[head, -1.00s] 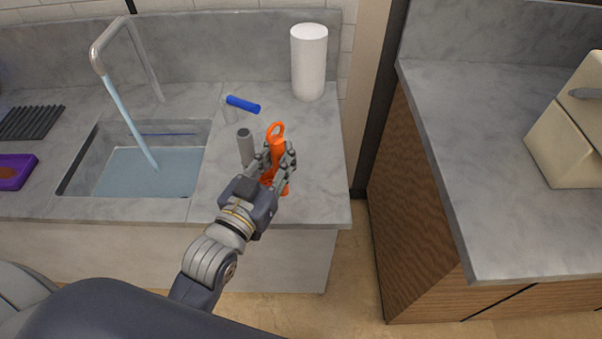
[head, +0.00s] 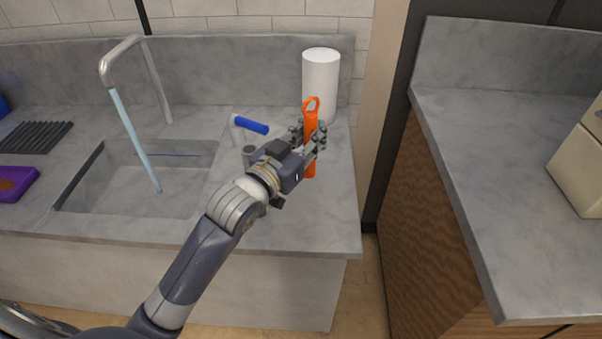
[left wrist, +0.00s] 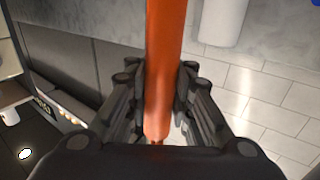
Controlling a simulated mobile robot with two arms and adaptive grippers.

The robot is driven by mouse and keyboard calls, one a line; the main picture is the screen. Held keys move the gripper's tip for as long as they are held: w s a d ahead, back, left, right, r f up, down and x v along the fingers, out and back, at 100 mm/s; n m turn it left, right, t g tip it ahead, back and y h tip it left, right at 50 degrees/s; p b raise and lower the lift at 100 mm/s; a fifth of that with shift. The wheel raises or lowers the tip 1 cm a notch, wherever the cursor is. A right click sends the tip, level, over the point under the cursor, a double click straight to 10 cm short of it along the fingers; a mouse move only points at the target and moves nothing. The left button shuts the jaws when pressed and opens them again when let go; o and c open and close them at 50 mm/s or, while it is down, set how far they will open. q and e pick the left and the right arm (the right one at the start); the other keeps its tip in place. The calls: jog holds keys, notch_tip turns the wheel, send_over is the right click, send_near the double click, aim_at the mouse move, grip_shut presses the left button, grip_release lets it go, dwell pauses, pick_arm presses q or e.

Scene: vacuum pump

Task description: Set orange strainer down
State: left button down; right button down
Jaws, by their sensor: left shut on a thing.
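The orange strainer (head: 311,118) is upright at the right end of the sink counter, with a loop at its top. My left gripper (head: 310,139) is shut around its middle. I cannot tell whether its lower end touches the counter. In the left wrist view, the strainer's orange shaft (left wrist: 164,65) stands between the fingers of my left gripper (left wrist: 160,98). My right gripper is not in view.
A white roll (head: 320,80) stands behind the strainer. A blue-handled item (head: 251,126) and a grey cylinder (head: 249,154) are to its left. Water runs from the tap (head: 106,70) into the sink (head: 85,180). The counter's front right area (head: 325,225) is clear.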

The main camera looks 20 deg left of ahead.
pick_arm(q)
notch_tip(320, 180, down, 7)
jog(key=shift+r, duration=0.15)
jog(key=shift+b, duration=0.3)
jog(key=shift+f, duration=0.25)
jog(key=c, duration=1.4)
grip_release()
jog(key=shift+r, duration=0.1)
